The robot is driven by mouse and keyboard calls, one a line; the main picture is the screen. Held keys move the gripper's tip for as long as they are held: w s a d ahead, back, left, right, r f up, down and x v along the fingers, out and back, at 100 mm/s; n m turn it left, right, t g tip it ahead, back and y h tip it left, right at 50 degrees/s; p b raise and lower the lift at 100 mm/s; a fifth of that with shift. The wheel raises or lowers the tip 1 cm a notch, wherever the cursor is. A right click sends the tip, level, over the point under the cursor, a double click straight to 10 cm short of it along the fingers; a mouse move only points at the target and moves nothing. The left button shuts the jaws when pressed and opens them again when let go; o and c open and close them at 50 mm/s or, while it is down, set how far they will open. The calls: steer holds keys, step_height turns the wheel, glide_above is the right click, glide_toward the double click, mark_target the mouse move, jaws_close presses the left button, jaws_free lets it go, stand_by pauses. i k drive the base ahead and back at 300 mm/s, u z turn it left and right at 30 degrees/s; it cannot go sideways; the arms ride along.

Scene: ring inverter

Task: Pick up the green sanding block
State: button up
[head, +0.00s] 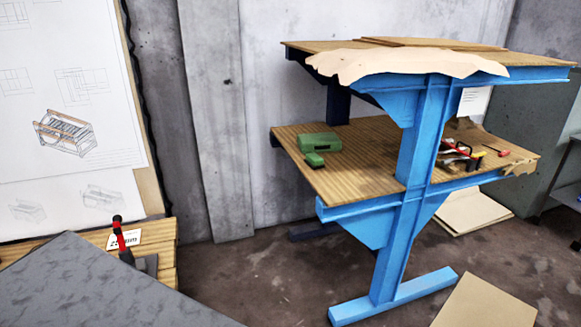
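Two green items lie on the left part of the lower wooden shelf of the blue rack. The small, rounded green sanding block (314,159) is nearer the shelf's front edge. A larger green box (319,142) sits just behind it; I cannot tell whether they touch. The block looks like the sanding block, but it is small in the picture. My gripper is not in view.
The blue rack (411,160) has an upper shelf (330,47) with brown paper (400,65) above the lower shelf (345,180). Several tools (460,150) lie at right. A grey surface (90,285) and red-black tool (120,238) are lower left. Cardboard (485,303) lies on the floor.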

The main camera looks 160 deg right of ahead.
mark_target(312, 160)
steer(key=z, duration=0.15)
steer(key=k, duration=0.15)
steer(key=z, duration=3.2)
steer(key=k, duration=0.35)
steer(key=z, duration=2.1)
